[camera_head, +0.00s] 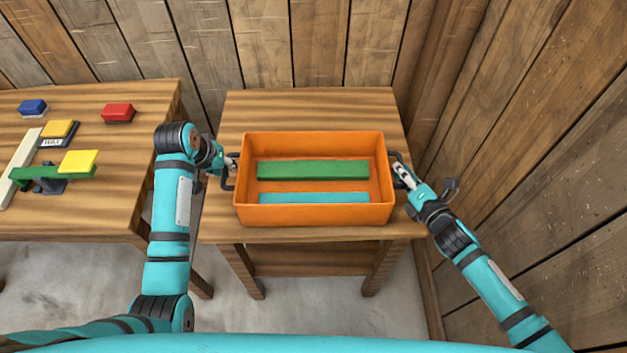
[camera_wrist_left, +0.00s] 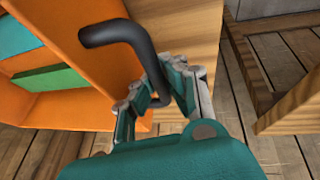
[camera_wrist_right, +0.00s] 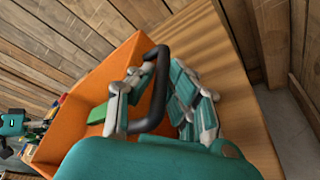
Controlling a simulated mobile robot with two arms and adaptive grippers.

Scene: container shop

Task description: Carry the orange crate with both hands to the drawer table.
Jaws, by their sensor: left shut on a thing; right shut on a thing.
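The orange crate (camera_head: 315,214) is at the small wooden table with a drawer front (camera_head: 310,108), level over its top. I cannot tell whether it rests on the top or hangs just above it. A green bar (camera_head: 313,170) and a light blue bar (camera_head: 313,198) lie inside. My left gripper (camera_head: 230,163) is shut on the crate's dark left handle (camera_wrist_left: 135,45). My right gripper (camera_head: 402,172) is shut on the dark right handle (camera_wrist_right: 158,90). The crate's orange wall also shows in the left wrist view (camera_wrist_left: 75,45) and the right wrist view (camera_wrist_right: 75,140).
A second wooden table (camera_head: 90,225) stands at the left with a gap between. It holds a blue block (camera_head: 33,107), a red block (camera_head: 118,112), yellow blocks (camera_head: 78,161) and a green beam. Wooden walls (camera_head: 540,150) close the back and right.

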